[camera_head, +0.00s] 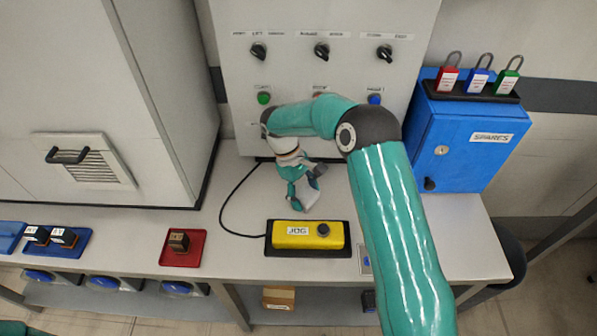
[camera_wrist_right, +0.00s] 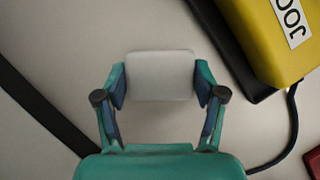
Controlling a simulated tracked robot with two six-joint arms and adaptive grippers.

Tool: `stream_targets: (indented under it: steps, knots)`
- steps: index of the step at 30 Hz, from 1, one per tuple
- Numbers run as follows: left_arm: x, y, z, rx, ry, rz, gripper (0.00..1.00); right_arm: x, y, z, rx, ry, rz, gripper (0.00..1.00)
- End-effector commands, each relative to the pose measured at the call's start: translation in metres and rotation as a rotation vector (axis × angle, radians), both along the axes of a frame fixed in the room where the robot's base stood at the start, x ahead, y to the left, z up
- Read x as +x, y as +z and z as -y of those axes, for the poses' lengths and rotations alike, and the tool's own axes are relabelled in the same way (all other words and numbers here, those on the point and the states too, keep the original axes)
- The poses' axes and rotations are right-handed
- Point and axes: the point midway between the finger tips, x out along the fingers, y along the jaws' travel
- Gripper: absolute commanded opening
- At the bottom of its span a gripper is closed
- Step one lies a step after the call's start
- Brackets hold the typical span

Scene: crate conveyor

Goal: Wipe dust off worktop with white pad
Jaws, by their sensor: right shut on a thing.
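My right gripper (camera_head: 302,203) points down over the pale worktop (camera_head: 240,175), behind the yellow jog box. In the right wrist view, its two fingers (camera_wrist_right: 160,84) are shut on the white pad (camera_wrist_right: 160,74), one on each side. The pad looks flat and rounded at its corners. I cannot tell whether it touches the worktop (camera_wrist_right: 60,50). In the head view the pad is hard to make out behind the fingers. I cannot make out any dust on the worktop. My left gripper is not in view.
The yellow jog box (camera_head: 308,234) sits on a black base, with a black cable (camera_head: 222,212) looping left. A switch panel (camera_head: 320,20) stands behind. A blue spares cabinet (camera_head: 462,142) with padlocks is at right. A red tray (camera_head: 182,248) lies at left.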

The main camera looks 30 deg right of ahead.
Motion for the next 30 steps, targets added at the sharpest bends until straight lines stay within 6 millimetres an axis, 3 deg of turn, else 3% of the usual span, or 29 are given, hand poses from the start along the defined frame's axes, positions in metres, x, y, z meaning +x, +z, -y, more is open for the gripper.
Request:
stream_targets:
  steps: [2, 6, 21, 30]
  knots:
    - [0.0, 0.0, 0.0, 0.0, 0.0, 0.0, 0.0, 0.0, -0.001, -0.006, 0.002, -0.002, 0.0, 0.32]
    - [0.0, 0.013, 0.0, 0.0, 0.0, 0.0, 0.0, 0.0, 0.024, -0.005, 0.002, -0.002, 0.004, 0.32]
    - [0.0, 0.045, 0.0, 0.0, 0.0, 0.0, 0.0, -0.001, 0.069, -0.003, 0.001, -0.006, 0.003, 0.32]
    - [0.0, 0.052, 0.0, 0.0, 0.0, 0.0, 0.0, -0.003, 0.08, 0.0, 0.001, -0.012, 0.001, 0.32]
